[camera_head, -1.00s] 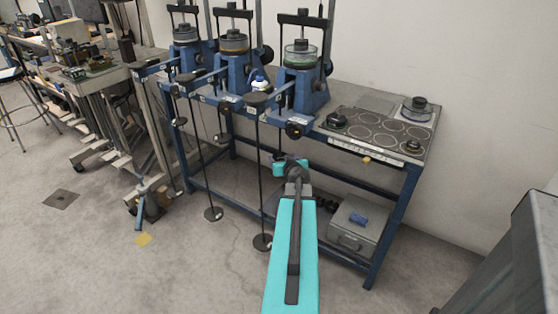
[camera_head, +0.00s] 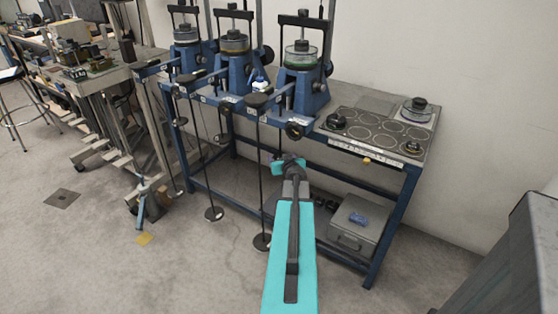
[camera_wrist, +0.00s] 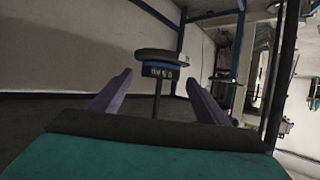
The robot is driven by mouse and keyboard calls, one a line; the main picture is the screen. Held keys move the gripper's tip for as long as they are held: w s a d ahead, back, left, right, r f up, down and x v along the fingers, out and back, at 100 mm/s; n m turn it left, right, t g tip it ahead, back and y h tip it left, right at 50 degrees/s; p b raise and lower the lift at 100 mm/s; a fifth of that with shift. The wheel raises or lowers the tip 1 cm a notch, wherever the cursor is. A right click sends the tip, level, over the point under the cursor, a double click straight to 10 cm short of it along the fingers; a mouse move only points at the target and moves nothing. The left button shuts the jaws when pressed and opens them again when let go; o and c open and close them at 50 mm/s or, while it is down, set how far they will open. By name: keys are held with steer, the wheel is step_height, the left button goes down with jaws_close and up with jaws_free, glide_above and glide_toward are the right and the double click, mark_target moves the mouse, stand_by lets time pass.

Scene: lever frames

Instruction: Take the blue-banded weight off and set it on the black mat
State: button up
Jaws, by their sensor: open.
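A weight with a blue band and lettering (camera_wrist: 160,70) is straight ahead in the wrist view, under a dark disc, with a thin rod running down the picture from it. It appears between my gripper's fingers (camera_wrist: 159,77), which are apart and empty. How far it lies beyond the fingertips is unclear. In the head view my gripper (camera_head: 287,165) is in front of the bench, right of the hanger rods; its fingers are hidden there. I cannot pick out the blue band in the head view. The black mat (camera_head: 375,147) with ring markings lies on the bench's right part.
Three blue lever frames (camera_head: 307,92) stand on the bench. Long hangers drop from their beams, with dark discs (camera_head: 262,242) near the floor. Several dark weights, one on the scale (camera_head: 418,108), stand at the right. A grey case (camera_head: 355,230) sits on the lower shelf.

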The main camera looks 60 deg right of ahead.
steer(key=shift+p+x, duration=0.3)
steer(key=shift+x, duration=1.15)
steer(key=c, duration=1.3)
steer(key=shift+r, duration=0.1)
